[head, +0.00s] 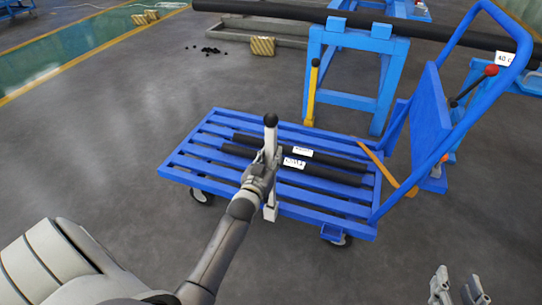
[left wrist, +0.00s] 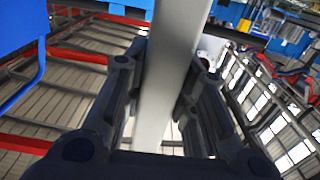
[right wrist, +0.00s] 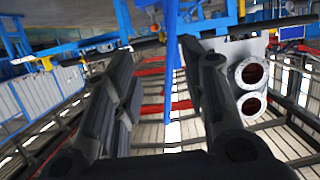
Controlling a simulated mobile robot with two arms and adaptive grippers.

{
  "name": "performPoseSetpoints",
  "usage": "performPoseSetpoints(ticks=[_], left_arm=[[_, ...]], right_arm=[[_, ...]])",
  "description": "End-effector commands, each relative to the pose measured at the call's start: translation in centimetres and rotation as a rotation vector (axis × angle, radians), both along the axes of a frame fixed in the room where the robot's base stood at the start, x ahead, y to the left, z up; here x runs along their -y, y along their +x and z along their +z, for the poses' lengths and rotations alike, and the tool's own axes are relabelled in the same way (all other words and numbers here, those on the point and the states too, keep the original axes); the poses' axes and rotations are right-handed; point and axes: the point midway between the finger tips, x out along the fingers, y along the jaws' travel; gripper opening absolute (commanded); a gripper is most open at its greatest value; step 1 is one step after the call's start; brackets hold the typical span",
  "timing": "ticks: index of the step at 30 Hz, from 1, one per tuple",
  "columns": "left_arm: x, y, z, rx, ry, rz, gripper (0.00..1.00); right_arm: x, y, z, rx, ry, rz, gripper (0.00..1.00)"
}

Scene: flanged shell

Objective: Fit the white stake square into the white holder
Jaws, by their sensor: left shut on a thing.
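The white stake (head: 270,140), a square bar with a black knob on top, stands near upright at the front side of the blue cart. My left gripper (head: 266,165) is shut on it around its middle. The left wrist view shows the white bar (left wrist: 168,75) between the two fingers. Its lower end (head: 270,211) shows below the gripper by the cart's front rail; I cannot tell whether it touches or sits in anything. I cannot make out the white holder separately. My right gripper (head: 459,290) is at the bottom right, open and empty, and its fingers (right wrist: 160,75) are apart.
The blue slatted cart (head: 190,165) carries black pipes (head: 340,174) with white labels. A yellow post (head: 313,90) with a black knob stands behind it, and an orange-yellow bar (head: 388,170) leans at its right end. A blue stand (head: 355,105) is behind. The floor at left is clear.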

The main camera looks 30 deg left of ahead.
Motion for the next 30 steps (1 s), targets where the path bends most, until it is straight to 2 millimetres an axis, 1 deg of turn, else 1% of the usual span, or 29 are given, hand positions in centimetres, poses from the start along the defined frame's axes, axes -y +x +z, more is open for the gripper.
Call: performPoseSetpoints(ticks=[1, 18, 30], left_arm=[[0.0, 0.1, 0.3, 0.006, 0.001, 0.000, 0.00], [0.0, 0.1, 0.3, 0.007, 0.002, 0.000, 0.00], [0.0, 0.1, 0.3, 0.007, 0.002, 0.000, 0.00]], right_arm=[[0.0, -0.1, -0.1, -0.007, -0.002, 0.000, 0.40], [0.4, -0.7, -1.4, -0.075, -0.021, -0.004, 0.40], [0.4, -0.6, -1.3, -0.071, -0.020, -0.005, 0.40]])
